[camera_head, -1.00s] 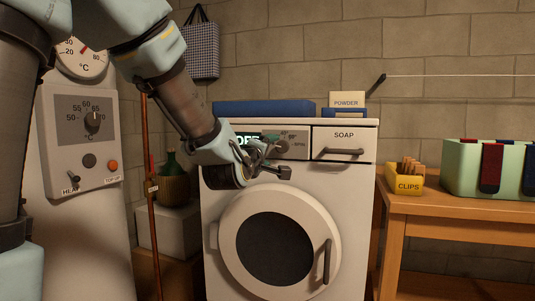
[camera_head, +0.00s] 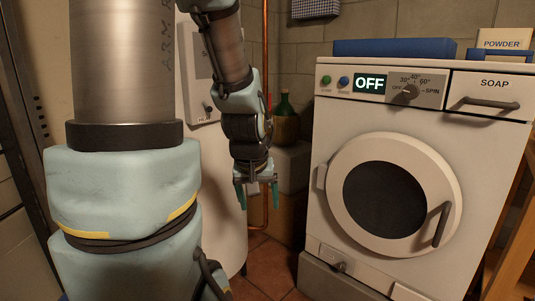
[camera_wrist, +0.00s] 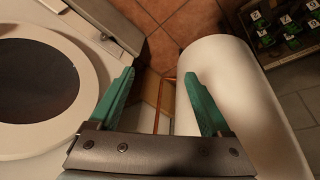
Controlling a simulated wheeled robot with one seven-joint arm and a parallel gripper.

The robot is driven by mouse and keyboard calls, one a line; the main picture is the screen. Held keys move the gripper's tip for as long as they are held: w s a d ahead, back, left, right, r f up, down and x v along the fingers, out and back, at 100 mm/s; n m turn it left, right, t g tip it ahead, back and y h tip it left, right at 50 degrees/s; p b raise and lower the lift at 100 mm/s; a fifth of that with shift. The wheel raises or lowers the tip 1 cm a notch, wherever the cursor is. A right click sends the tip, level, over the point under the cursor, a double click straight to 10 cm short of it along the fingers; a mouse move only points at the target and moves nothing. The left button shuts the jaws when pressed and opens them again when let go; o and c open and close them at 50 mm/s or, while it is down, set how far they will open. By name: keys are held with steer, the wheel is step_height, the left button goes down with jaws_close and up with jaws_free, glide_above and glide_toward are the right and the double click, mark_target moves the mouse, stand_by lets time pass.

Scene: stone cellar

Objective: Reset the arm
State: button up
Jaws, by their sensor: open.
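My gripper (camera_head: 257,194) hangs pointing down in the head view, left of the washing machine (camera_head: 308,222) and in front of the white boiler tank (camera_head: 222,215). Its two green fingers are apart with nothing between them. In the wrist view my gripper (camera_wrist: 155,97) is also open and empty, above the gap between the machine and the tank. The machine's round door (camera_head: 448,190) is shut. Its display (camera_head: 369,83) reads OFF, and its dial (camera_head: 410,92) points toward OFF. The soap drawer (camera_head: 487,90) looks shut.
A copper pipe (camera_head: 265,60) runs down behind my gripper. A green bottle in a basket (camera_head: 286,128) stands on boxes between tank and machine. A blue case (camera_head: 395,47) lies on the machine. Several green-marked items (camera_wrist: 290,28) sit in a dark rack at the wrist view's upper right.

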steer(key=s+a+f+g, duration=0.2)
steer(key=s+a, duration=0.3)
steer(key=s, duration=0.1)
step_height(320, 180, up, 19)
steer(key=m+p, duration=0.1)
steer(key=p, duration=1.7)
steer(key=shift+w+d+f+y, duration=0.15)
steer(key=shift+w+f+y, duration=0.1)
steer(key=shift+y, duration=0.15)
